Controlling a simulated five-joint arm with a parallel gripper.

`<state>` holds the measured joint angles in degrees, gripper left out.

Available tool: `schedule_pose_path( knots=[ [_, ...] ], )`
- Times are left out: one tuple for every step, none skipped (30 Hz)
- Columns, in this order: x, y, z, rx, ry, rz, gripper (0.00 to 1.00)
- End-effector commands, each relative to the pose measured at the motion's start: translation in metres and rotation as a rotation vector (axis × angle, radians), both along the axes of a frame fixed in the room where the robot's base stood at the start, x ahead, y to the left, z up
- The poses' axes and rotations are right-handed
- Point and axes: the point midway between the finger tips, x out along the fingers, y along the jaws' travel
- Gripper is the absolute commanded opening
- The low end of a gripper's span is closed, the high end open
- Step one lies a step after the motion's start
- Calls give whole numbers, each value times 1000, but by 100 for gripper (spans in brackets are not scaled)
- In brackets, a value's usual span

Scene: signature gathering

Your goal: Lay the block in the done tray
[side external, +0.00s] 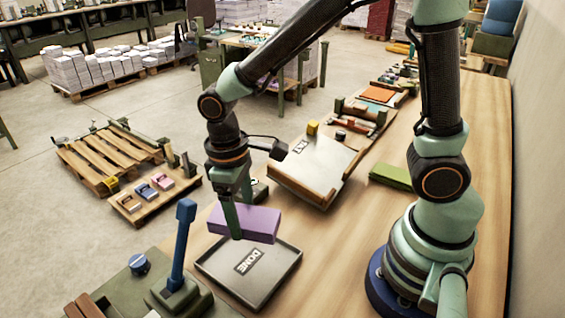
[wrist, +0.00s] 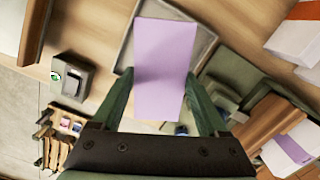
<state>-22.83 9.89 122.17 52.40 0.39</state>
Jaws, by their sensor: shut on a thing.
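The purple block (side external: 245,222) is held between the fingers of my gripper (side external: 234,215), above the back edge of the done tray. The done tray (side external: 284,277) is a shallow grey tray with a dark DONE label (side external: 249,260), lying on the wooden table. In the wrist view, the block (wrist: 163,70) sits lengthwise between the two green fingers of my gripper (wrist: 160,92). The tray (wrist: 205,42) shows behind the block there, partly hidden by it. The block looks raised above the tray; the exact gap is hard to tell.
A blue-handled lever (side external: 180,250) stands up just left of the tray. A sloped board with another label (side external: 312,165) lies behind it. A green block (side external: 392,176) rests on the table to the right. Bare table (side external: 345,250) lies between tray and my base.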

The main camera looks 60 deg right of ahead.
Motion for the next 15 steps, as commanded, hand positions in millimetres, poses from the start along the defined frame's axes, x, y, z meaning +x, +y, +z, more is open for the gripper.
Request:
schedule_pose_path(
  knots=[
    [-2,2,-5,-1,4,17,14],
    [-2,3,-9,-2,7,23,14],
    [-2,3,-16,-2,7,27,14],
    [-3,3,-21,-2,9,28,14],
    [-3,3,-27,-2,9,28,14],
    [-3,3,-34,-3,10,27,14],
    [-3,3,-39,-2,9,26,14],
    [-3,3,-44,-2,9,26,14],
    [-3,3,-49,-2,8,25,14],
    [-3,3,-53,-2,7,25,14],
    [-2,3,-55,-1,6,25,14],
    [-2,3,-58,-1,5,24,14],
    [-2,3,-59,-1,4,24,14],
    [-2,3,-61,-1,4,24,14],
    [-2,3,-65,-1,5,23,14]
  ],
)
